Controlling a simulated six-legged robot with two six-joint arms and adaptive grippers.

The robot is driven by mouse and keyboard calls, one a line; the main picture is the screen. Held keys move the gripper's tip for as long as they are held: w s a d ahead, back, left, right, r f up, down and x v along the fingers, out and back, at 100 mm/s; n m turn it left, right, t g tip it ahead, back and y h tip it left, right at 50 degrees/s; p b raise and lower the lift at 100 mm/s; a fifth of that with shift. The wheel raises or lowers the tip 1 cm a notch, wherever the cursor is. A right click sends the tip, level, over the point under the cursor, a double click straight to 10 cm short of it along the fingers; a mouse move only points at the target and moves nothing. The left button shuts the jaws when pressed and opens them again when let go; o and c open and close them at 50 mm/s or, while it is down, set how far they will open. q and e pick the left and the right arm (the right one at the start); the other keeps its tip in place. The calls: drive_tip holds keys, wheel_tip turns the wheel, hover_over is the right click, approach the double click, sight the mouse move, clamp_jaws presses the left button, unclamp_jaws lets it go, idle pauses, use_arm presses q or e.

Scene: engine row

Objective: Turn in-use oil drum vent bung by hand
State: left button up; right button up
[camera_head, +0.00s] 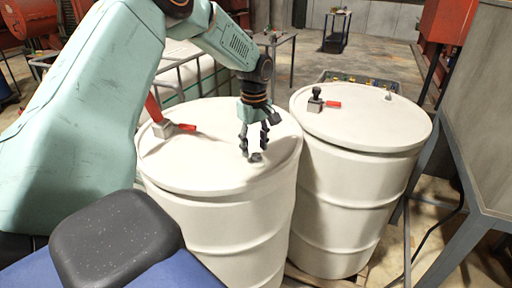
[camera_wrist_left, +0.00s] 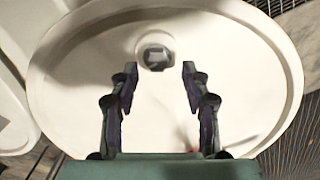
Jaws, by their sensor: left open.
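Two white oil drums stand side by side. My left gripper (camera_head: 255,143) is above the lid of the left drum (camera_head: 215,220), pointing down, with its fingers apart. A small dark bung (camera_head: 256,157) sits on that lid just below the fingertips. In the left wrist view the bung (camera_wrist_left: 157,58) is a grey round fitting with a dark centre, ahead of and between the open fingers (camera_wrist_left: 158,75). The fingers do not appear to touch it. My right gripper is not in view.
A red-handled valve (camera_head: 172,128) stands on the left drum's lid, left of my gripper. The right drum (camera_head: 350,205) carries another red-handled fitting (camera_head: 318,101) and a small bung (camera_head: 388,96). A grey metal cabinet (camera_head: 485,110) stands close on the right.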

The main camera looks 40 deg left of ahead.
use_arm(q)
drive_tip(key=shift+a+f, duration=0.25)
drive_tip(key=shift+f, duration=0.6)
drive_tip(key=shift+w+d+f, duration=0.1)
drive_tip(key=shift+d+r, duration=0.2)
drive_tip(key=shift+d, duration=0.3)
drive_tip(key=shift+c, duration=0.2)
drive_tip(key=shift+a+f, duration=0.15)
drive_tip(key=shift+a, duration=0.35)
drive_tip(key=c, duration=0.5)
drive_tip(key=shift+d, duration=0.1)
drive_tip(key=shift+c, duration=1.2)
drive_tip(key=shift+d, duration=0.1)
clamp_jaws()
